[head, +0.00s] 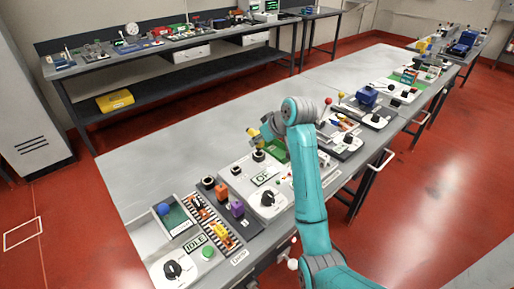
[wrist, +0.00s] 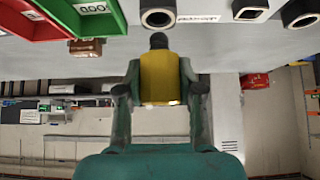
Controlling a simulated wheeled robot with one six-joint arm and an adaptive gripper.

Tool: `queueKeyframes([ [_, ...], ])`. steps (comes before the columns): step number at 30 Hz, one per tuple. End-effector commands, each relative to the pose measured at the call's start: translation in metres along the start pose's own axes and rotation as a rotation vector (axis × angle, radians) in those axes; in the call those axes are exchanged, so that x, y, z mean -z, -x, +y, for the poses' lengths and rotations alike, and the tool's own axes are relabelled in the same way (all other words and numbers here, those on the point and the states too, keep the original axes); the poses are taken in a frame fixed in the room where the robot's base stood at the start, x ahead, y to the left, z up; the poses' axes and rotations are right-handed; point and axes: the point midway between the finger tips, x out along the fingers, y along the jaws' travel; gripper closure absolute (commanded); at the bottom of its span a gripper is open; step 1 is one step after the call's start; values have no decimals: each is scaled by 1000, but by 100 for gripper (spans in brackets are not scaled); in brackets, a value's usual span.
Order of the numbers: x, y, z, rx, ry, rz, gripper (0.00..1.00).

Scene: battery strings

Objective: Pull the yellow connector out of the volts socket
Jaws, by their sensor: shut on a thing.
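My gripper (wrist: 160,85) is shut on the yellow connector (wrist: 160,78), with one finger on each side of it. The connector's dark round tip (wrist: 159,41) points at a black ring-shaped socket (wrist: 158,17). The tip looks just clear of the socket's rim, with a narrow strip of grey surface between them. A small label beside this socket is too blurred to read. In the head view my gripper (head: 265,134) is above the grey panel, with a bit of the yellow connector (head: 253,132) showing at its left, above the black sockets (head: 258,155).
More dark sockets (wrist: 250,10) line the panel to the right in the wrist view. A red tray (wrist: 32,18) and a green tray (wrist: 92,15) are at upper left, near a brown block (wrist: 86,47). The bench's left top (head: 150,150) is clear.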

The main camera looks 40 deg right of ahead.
Motion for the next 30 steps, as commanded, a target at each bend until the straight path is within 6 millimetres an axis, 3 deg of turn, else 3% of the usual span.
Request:
queueKeyframes([
  [30,30,36,0,0,0,1,100],
])
